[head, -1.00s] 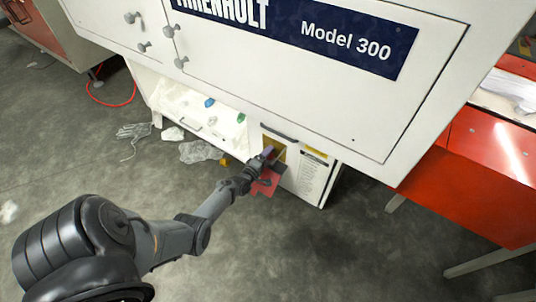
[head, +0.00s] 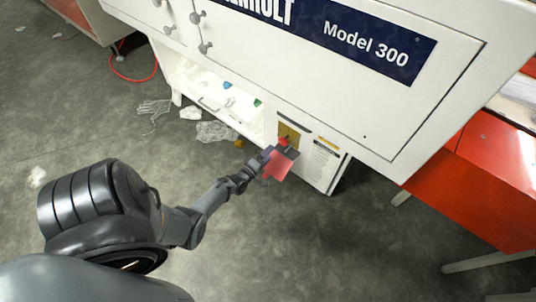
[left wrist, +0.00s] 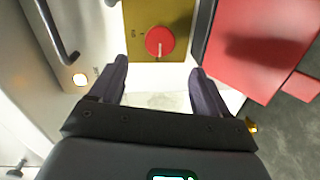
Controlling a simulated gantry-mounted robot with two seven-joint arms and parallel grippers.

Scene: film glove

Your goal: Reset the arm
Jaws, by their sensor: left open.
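My left gripper (head: 275,155) is in front of the control panel low on the white machine. Its jaws are open, with nothing between them in the left wrist view (left wrist: 158,68). A round red knob (left wrist: 160,41) on a yellow plate (left wrist: 180,14) lies just beyond the fingertips, apart from them. The knob (head: 283,143) and plate (head: 290,131) also show in the head view, partly behind the gripper. A red flap (left wrist: 258,40) stands to the right of the plate in the wrist view. My right gripper is not in view.
The white machine (head: 365,110) overhangs the panel. An open white bin (head: 215,92) with scraps is left of the panel. Crumpled plastic (head: 216,131) and a red cord (head: 135,78) lie on the floor. A red table (head: 480,180) stands at right.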

